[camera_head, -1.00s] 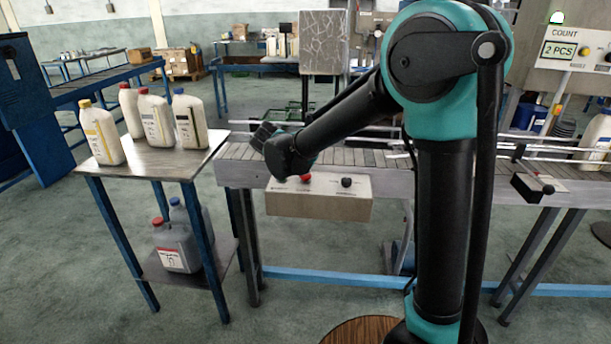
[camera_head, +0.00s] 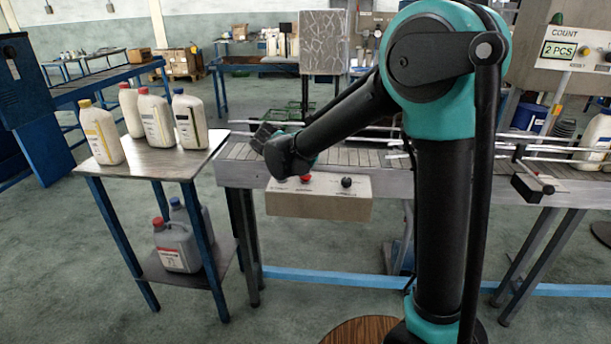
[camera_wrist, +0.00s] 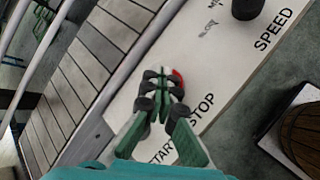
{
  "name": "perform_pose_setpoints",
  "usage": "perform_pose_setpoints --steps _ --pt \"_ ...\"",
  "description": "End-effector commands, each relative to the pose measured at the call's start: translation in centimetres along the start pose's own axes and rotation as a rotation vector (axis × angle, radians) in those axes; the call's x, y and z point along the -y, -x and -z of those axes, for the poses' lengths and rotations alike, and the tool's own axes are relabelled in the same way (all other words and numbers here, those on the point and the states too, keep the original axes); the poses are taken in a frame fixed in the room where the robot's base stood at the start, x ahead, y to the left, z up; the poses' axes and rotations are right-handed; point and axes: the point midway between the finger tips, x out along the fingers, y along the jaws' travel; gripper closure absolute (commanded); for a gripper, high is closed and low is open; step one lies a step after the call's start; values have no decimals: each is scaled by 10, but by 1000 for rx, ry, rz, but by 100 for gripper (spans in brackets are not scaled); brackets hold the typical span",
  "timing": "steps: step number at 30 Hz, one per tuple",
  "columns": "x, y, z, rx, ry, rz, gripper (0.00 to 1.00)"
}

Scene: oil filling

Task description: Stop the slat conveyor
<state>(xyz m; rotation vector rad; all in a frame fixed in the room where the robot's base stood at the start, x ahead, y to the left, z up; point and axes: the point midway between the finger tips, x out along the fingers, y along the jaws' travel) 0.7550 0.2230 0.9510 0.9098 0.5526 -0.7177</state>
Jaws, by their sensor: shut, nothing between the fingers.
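The slat conveyor (camera_head: 350,156) runs across behind my arm. Its control box (camera_head: 330,203) is fixed to the near side. A red button (camera_head: 305,178) and a black knob (camera_head: 347,182) sit on its top. In the wrist view, the panel (camera_wrist: 205,60) is lettered START, STOP and SPEED, with the black knob (camera_wrist: 247,8) near SPEED. My gripper (camera_wrist: 163,85) is shut and empty over the panel beside STOP. It covers most of the red button (camera_wrist: 177,75); contact cannot be told. The fingers are not clearly visible in the head view.
A side table (camera_head: 160,165) with several white bottles stands left of the conveyor; grey jugs (camera_head: 177,247) are on its lower shelf. Guide rails line the belt. A white bottle (camera_head: 597,135) stands at the far right near a count display (camera_head: 560,49) reading 2 PCS.

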Motion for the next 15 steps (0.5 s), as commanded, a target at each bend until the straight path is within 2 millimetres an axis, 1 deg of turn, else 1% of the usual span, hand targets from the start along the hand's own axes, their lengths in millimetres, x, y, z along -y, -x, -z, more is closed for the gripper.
perform_pose_setpoints --steps 7,15 --pt "-6 9 -7 0 0 0 100" --pt "-8 11 -8 0 0 0 100"
